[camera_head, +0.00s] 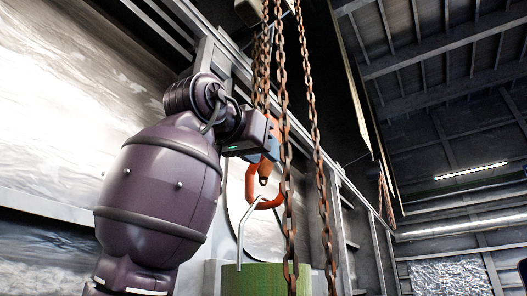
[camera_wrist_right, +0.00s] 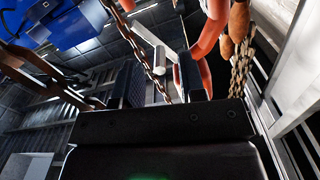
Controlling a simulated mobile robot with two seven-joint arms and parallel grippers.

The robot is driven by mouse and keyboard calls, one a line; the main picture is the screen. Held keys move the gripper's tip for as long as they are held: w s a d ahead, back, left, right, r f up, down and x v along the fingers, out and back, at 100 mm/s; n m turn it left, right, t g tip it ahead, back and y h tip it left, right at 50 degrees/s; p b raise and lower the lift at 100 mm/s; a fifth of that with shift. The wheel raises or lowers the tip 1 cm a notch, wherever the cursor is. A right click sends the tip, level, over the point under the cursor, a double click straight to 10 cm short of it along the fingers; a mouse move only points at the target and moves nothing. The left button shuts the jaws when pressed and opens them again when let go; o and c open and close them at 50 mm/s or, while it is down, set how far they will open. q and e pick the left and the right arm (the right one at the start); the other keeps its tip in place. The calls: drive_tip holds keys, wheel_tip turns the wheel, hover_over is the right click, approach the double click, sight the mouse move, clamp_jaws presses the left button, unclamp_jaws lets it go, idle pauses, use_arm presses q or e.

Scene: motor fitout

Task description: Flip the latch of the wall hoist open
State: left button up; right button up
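The wall hoist's orange hook (camera_head: 265,188) hangs below the chains in the head view. Its curved body also shows in the right wrist view (camera_wrist_right: 206,42). I cannot clearly make out the latch. My right gripper (camera_head: 262,138) is up at the top of the hook, with a blue and orange part beside it. In the right wrist view, the fingers of my right gripper (camera_wrist_right: 176,75) stand apart with a narrow gap, close to the hook; whether they touch it is unclear. My left gripper is out of view.
Rusty chains (camera_head: 282,100) hang close to the right of my right gripper. A green cylinder (camera_head: 262,281) stands below the hook, with a bent light rod (camera_head: 242,232) above it. A blue object (camera_wrist_right: 65,25) shows at the upper left of the wrist view.

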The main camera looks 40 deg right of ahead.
drive_tip(key=shift+c, duration=0.3)
clamp_jaws()
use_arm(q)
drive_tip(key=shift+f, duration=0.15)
use_arm(e)
drive_tip(key=shift+s+n, duration=0.15)
drive_tip(key=shift+n, duration=0.15)
use_arm(q)
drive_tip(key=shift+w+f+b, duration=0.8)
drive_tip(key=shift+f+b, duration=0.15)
drive_tip(key=shift+b, duration=1.25)
use_arm(e)
drive_tip(key=shift+s+d+r+n, duration=0.15)
drive_tip(key=shift+r+n, duration=0.6)
drive_tip(key=shift+n, duration=2.4)
drive_tip(key=shift+s+r+n, duration=0.1)
drive_tip(key=shift+r+n, duration=0.6)
drive_tip(key=shift+n, duration=2.5)
drive_tip(key=shift+s+d+r+n, duration=0.15)
drive_tip(key=shift+r+n, duration=0.6)
drive_tip(key=shift+n, duration=2.4)
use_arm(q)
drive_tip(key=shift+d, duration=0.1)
use_arm(e)
drive_tip(key=shift+a, duration=0.1)
